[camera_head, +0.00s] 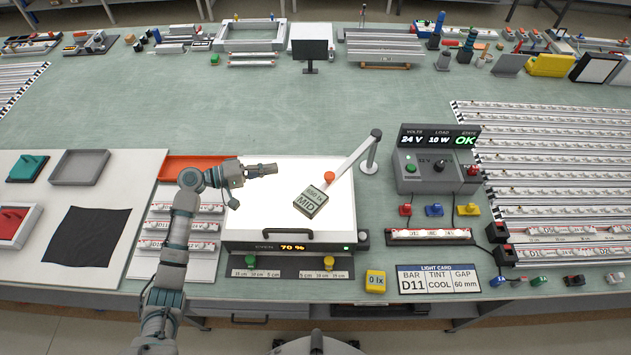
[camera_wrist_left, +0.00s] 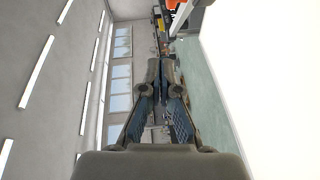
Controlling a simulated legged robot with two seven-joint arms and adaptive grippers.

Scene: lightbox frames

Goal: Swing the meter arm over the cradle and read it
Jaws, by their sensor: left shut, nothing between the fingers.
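The meter arm (camera_head: 352,159) is a pale bar on a grey post, slanting down-left to an orange knob (camera_head: 329,176). A grey-green meter head marked MID (camera_head: 311,202) is at its lower end, over the lit white top of the light box (camera_head: 262,215). A yellow block (camera_head: 375,281) reads 0 lx. A grey holder with a light bar (camera_head: 430,235) stands before the power supply; I cannot tell whether it is the cradle. My left gripper (camera_head: 273,169) is shut and empty above the box's back left, left of the knob and apart from it. It also shows in the wrist view (camera_wrist_left: 163,66).
The box display reads 70 %. The power supply (camera_head: 437,170) shows 24 V, 10 W, OK. A light card (camera_head: 439,280) reads BAR D11, TINT COOL, GAP 60 mm. Racks of bars (camera_head: 555,180) fill the right. The table behind the box is clear.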

